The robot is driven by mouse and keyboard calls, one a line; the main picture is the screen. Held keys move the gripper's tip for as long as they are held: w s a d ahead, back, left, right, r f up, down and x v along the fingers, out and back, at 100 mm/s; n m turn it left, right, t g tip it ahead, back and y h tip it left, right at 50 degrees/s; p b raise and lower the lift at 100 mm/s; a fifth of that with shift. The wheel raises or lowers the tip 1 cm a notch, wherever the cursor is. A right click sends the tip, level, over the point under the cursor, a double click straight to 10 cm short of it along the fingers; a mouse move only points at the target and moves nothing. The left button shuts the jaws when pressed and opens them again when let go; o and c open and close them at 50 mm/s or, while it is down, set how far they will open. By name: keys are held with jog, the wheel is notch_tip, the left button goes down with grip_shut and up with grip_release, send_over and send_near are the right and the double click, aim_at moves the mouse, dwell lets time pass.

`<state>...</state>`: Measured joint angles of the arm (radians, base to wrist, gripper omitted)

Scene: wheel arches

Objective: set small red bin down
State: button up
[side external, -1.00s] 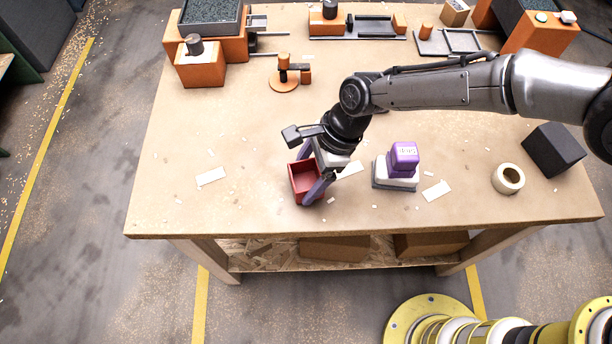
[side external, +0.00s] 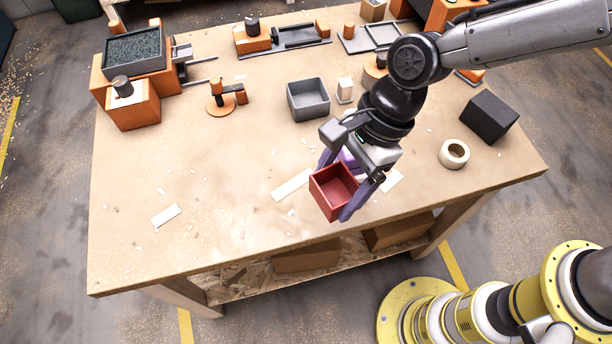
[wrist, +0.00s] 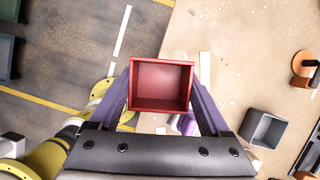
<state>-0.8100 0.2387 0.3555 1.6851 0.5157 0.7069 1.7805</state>
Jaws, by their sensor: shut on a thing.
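The small red bin (side external: 334,203) is an open-topped box, empty inside, and hangs slightly tilted near the table's front edge. It looks raised above the table, though the exact gap is hard to judge. My gripper (side external: 336,190) is shut on it, with purple fingers on two opposite sides. In the wrist view the red bin (wrist: 160,104) sits between the fingers, its open top facing the camera, and overlaps the table edge and the floor beyond.
A purple block (wrist: 187,123) is mostly hidden behind my gripper. A grey bin (side external: 309,101) stands behind it. A tape roll (side external: 454,154) and a dark block (side external: 490,117) are to the right. White strips lie near the front. The table's front left is mostly clear.

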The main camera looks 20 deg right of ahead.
jog(key=shift+s+d+r, duration=0.15)
jog(key=shift+d, duration=0.05)
jog(key=shift+m, duration=0.3)
jog(key=shift+w+r+m, duration=0.15)
jog(key=shift+w+m, duration=0.2)
jog(key=shift+m, duration=0.05)
jog(key=w+a+m+t, duration=0.3)
jog(key=w+m, duration=0.3)
jog(key=w, duration=0.5)
jog(key=w+a+f, duration=0.9)
jog(key=w+a, duration=0.1)
jog(key=shift+a+f, duration=0.15)
jog(key=shift+f, duration=0.2)
jog(key=shift+w+a+f, duration=0.1)
jog(key=shift+w+f, duration=0.05)
jog(key=shift+f, duration=1.55)
jog(key=shift+f, duration=0.1)
